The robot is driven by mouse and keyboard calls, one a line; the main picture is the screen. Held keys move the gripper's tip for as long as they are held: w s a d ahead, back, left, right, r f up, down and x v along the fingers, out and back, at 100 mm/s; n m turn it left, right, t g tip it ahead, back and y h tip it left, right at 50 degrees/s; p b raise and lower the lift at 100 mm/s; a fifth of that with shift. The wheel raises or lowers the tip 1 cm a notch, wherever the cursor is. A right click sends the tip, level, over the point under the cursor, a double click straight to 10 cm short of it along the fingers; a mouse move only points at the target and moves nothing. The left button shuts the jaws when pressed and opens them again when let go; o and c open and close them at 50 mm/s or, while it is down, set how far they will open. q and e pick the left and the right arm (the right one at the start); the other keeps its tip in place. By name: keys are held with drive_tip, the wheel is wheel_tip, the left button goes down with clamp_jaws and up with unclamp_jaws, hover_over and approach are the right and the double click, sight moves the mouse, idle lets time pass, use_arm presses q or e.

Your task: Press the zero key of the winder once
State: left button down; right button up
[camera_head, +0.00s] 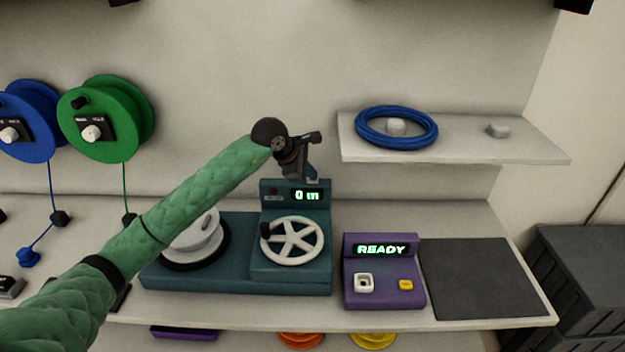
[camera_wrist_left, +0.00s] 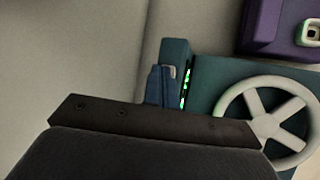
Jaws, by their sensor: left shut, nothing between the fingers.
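The teal winder (camera_head: 205,282) stands on the bench with a white spool (camera_head: 196,240) and a white spoked handwheel (camera_head: 292,240). Its upright display housing (camera_head: 322,203) reads "0 m" in green. A small dark key with a pale label, which looks like the zero key (camera_head: 272,192), sits left of the readout. My left gripper (camera_head: 312,177) is shut and empty, pointing down at the top of the housing, right of that key. I cannot tell if it touches. The left wrist view shows the gripper (camera_wrist_left: 160,85) beside the housing and the handwheel (camera_wrist_left: 268,120); the key is hidden there. My right gripper is out of view.
A purple box (camera_head: 384,298) reading "READY" with white and yellow buttons stands right of the winder, beside a dark mat (camera_head: 480,280). A shelf (camera_head: 460,150) above holds a blue cable coil (camera_head: 397,140). Green (camera_head: 135,105) and blue reels hang on the wall at left.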

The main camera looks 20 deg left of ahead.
sight(310, 181)
use_arm(q)
drive_tip(key=shift+r, duration=0.8)
drive_tip(key=shift+r+p, duration=0.3)
drive_tip(key=shift+r, duration=2.25)
